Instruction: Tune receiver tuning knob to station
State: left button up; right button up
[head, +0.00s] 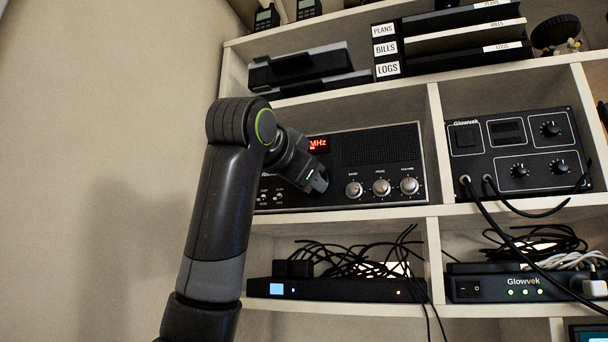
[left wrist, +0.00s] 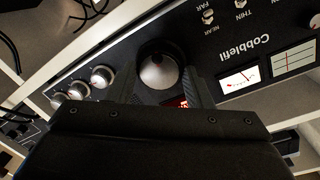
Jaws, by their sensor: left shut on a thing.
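The receiver (head: 380,147) is a black panel set in the middle cubby, with a speaker grille and three small silver knobs. Its red MHz display (head: 318,143) is partly covered by my left gripper (head: 316,184). The knob is hidden behind the gripper in the head view. In the wrist view the display (left wrist: 180,102) is mostly hidden, so I cannot read the frequency. My right gripper is not in view.
A second Glowvek unit (head: 515,150) with cables stands in the cubby to the right. Cable-covered boxes (head: 340,289) sit on the shelf below. In the wrist view, toggle switches (left wrist: 208,18) and two meters (left wrist: 240,78) sit near the knob.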

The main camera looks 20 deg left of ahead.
pick_arm(q)
jog(key=o, duration=1)
jog(key=shift+s, duration=0.1)
jog(key=s+a+r+b, duration=0.1)
jog(key=s+b, duration=0.7)
jog(key=s, duration=0.9)
jog(key=shift+a+b, duration=0.3)
jog(key=shift+b, duration=0.1)
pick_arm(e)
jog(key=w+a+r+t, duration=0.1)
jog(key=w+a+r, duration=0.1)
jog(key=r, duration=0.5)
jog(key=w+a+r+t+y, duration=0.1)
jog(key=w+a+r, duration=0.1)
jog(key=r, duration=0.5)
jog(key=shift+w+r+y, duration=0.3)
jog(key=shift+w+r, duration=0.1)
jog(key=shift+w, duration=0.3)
